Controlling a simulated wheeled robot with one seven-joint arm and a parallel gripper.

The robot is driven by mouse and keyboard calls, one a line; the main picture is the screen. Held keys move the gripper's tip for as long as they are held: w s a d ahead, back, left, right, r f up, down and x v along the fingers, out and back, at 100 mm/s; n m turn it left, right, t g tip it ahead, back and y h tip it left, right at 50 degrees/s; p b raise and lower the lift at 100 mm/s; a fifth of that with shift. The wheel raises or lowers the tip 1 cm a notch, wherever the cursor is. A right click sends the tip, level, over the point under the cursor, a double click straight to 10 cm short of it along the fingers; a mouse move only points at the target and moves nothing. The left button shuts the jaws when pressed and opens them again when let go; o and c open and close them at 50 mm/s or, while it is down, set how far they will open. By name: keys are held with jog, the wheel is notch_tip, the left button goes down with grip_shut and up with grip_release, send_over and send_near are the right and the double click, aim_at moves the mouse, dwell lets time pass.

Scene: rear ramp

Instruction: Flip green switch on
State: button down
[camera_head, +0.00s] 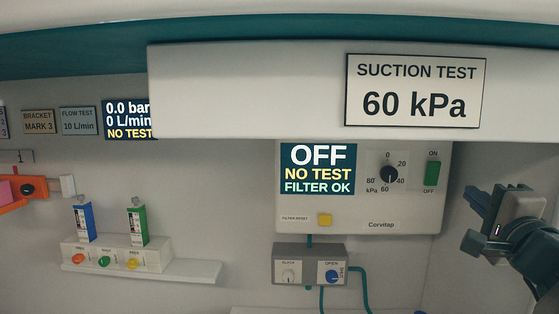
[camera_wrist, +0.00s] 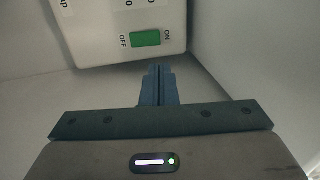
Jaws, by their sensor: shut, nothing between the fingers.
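The green switch (camera_head: 432,174) is a rocker at the right end of the white Corvitap suction unit (camera_head: 365,212), with ON printed above it and OFF below. The unit's display (camera_head: 318,169) reads OFF, NO TEST, FILTER OK. The switch also shows near the top of the wrist view (camera_wrist: 146,39), turned sideways, ON to its right and OFF to its left. I cannot tell its tilt. My gripper (camera_head: 472,198) is right of the switch in the head view, apart from it. Its blue fingers (camera_wrist: 158,68) are shut and empty, with tips just below the unit's edge in the wrist view.
A dial (camera_head: 389,174) and a yellow filter reset button (camera_head: 325,220) share the panel. A grey box (camera_head: 309,264) with two knobs and teal hoses is below. A wall (camera_wrist: 250,60) stands close on the right. An overhead cabinet (camera_head: 250,95) overhangs the unit.

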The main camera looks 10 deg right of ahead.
aim_at(434, 163)
jog(key=p+x, duration=0.3)
jog(key=x, duration=1)
jog(key=shift+w+p, duration=0.2)
jog(key=shift+p, duration=0.2)
